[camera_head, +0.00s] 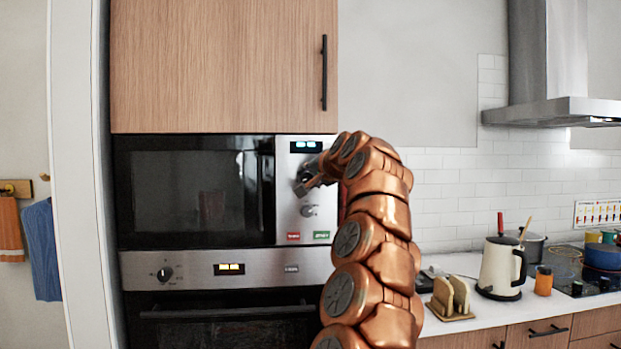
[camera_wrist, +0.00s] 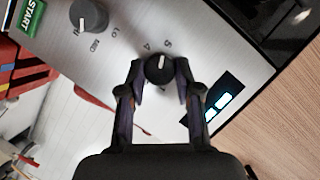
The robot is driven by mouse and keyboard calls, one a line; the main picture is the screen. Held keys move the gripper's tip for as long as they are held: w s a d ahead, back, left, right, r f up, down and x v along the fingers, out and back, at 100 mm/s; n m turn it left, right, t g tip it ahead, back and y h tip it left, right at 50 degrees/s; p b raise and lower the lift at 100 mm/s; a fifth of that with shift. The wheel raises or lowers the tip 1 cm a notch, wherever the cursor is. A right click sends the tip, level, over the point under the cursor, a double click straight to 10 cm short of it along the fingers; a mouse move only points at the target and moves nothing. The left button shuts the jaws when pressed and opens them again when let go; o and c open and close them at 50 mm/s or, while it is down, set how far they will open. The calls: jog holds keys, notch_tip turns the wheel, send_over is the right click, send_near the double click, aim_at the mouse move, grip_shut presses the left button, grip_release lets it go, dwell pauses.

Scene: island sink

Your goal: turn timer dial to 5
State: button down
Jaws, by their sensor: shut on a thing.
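The timer dial (camera_wrist: 158,71) is a round black knob with a white pointer line, on the microwave's silver panel (camera_wrist: 215,40). In the wrist view its pointer aims up, toward the printed 4 and 5, seemingly nearer the 5. My gripper (camera_wrist: 159,66) is shut on this dial, with one finger on each side of it. In the head view my gripper (camera_head: 302,184) reaches the panel from the right and hides most of the dial. The microwave (camera_head: 195,190) has a dark glass door.
A second knob (camera_wrist: 88,15) sits below the timer dial on the panel. It also shows in the head view (camera_head: 308,210), above a red button (camera_head: 293,236) and a green button (camera_head: 321,235). A lit display (camera_wrist: 215,105) is above. An oven (camera_head: 220,270) is underneath; a kettle (camera_head: 499,265) stands right.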

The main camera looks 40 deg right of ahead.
jog(key=shift+m, duration=0.4)
dwell(0.3)
jog(key=c, duration=0.8)
grip_release()
jog(key=shift+f+v, duration=0.1)
jog(key=shift+v, duration=2.9)
jog(key=shift+f+v, duration=0.15)
jog(key=shift+v, duration=2.9)
jog(key=shift+s+d, duration=0.1)
jog(key=shift+d, duration=0.05)
